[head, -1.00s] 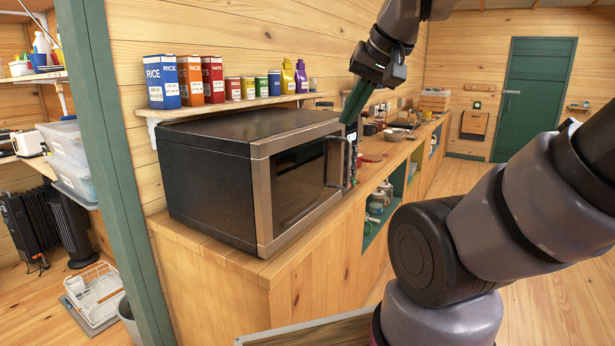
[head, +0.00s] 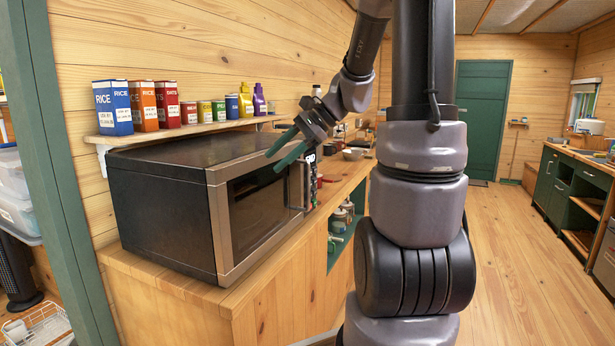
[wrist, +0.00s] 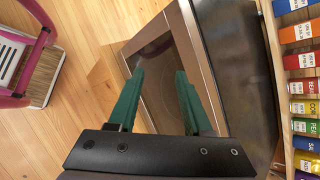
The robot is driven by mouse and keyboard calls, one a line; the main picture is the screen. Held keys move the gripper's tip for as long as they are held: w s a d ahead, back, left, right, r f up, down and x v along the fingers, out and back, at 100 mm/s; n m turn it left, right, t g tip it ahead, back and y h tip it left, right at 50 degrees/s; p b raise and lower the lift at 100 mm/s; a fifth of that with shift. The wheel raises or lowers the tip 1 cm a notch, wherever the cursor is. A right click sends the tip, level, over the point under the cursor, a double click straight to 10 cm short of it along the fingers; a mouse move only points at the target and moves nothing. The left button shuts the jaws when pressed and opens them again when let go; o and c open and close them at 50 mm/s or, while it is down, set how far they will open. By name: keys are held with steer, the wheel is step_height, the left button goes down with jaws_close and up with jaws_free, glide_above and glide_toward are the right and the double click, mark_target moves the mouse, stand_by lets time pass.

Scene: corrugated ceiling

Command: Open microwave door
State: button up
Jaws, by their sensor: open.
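The microwave (head: 165,205) stands on the wooden counter, with a dark body and a metal-framed front. Its door (head: 260,208) is shut, and the dark window also shows in the wrist view (wrist: 158,52). The upright door handle (head: 306,186) is at the door's right side, partly behind my gripper in the head view; I cannot make it out in the wrist view. My gripper (head: 272,163) is open and empty, its two green fingers (wrist: 159,74) spread apart. It hangs in front of the upper right of the door, and I cannot tell whether it touches.
A wall shelf (head: 180,131) above the microwave holds boxes, cans and bottles. The counter (head: 250,300) runs back past pans and a bowl (head: 352,154), with open green niches below. A green post (head: 65,190) stands at the left. The wooden floor (head: 515,265) at the right is clear.

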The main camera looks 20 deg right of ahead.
steer(key=w+d+f+m+t, duration=0.6)
steer(key=w+d+f+m, duration=0.15)
steer(key=d, duration=0.45)
steer(key=w+d+f+m+t, duration=0.6)
steer(key=w+d+m, duration=0.3)
steer(key=d, duration=0.3)
steer(key=x, duration=1)
steer(key=shift+w, duration=0.1)
jaws_close()
